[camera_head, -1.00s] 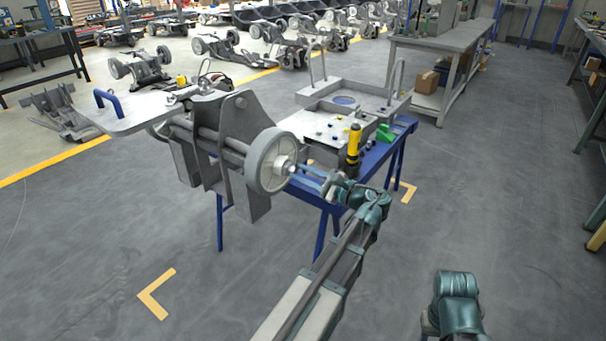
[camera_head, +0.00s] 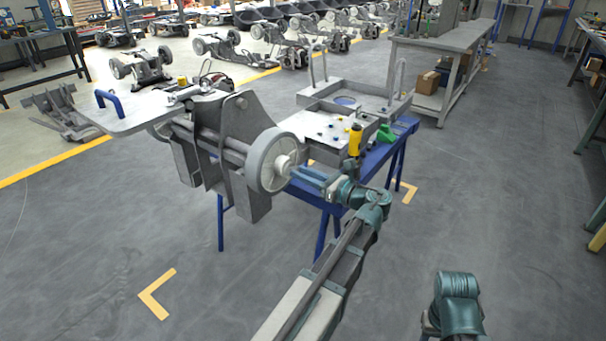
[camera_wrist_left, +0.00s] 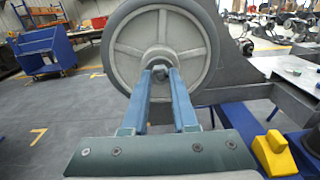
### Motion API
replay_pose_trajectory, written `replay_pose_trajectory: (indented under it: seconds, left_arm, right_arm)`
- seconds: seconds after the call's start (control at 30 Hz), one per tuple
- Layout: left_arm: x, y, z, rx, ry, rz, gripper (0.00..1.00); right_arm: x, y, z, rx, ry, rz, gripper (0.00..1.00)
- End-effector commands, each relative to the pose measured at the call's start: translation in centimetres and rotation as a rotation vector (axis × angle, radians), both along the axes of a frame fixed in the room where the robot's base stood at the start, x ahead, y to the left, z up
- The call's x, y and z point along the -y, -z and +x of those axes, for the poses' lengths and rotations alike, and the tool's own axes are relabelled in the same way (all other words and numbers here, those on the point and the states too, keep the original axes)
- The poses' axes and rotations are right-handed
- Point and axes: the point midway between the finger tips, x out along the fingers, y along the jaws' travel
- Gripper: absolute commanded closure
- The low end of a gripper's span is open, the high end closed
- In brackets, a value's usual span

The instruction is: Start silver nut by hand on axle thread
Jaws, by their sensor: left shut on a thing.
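The grey wheel (camera_head: 262,152) stands upright on the side of the chassis assembly (camera_head: 238,110), its hub facing my left arm. It fills the upper middle of the left wrist view (camera_wrist_left: 122,45). My left gripper (camera_head: 294,171) reaches the hub with its blue fingers pointing at the wheel centre. In the left wrist view its fingertips (camera_wrist_left: 160,73) are shut on a small silver nut (camera_wrist_left: 160,71) in front of the hub. The axle thread is hidden behind the nut and fingertips, so I cannot tell how far the nut sits on it. My right gripper is not in view.
A blue stand (camera_head: 370,162) behind the wheel carries a grey tray with small parts, a yellow and black tool (camera_head: 354,141) and a green item (camera_head: 386,133). A grey workbench (camera_head: 440,48) stands farther back. The floor at front left is clear.

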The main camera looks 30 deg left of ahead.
Motion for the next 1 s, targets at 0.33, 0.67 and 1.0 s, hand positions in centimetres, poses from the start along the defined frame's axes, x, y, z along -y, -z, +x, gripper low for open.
replay_pose_trajectory:
  seconds: [0.33,0.67,1.0]
  left_arm:
    - [-0.06,-0.02,-0.02,-0.094,-0.001,0.008,1.00]
    - [-0.09,-0.02,-0.02,-0.348,-0.001,0.027,1.00]
    - [-0.08,-0.01,-0.02,-0.544,-0.001,0.043,1.00]
  right_arm:
    - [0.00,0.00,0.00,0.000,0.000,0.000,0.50]
    - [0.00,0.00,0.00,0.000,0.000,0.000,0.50]
    - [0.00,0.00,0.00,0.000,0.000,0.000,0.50]
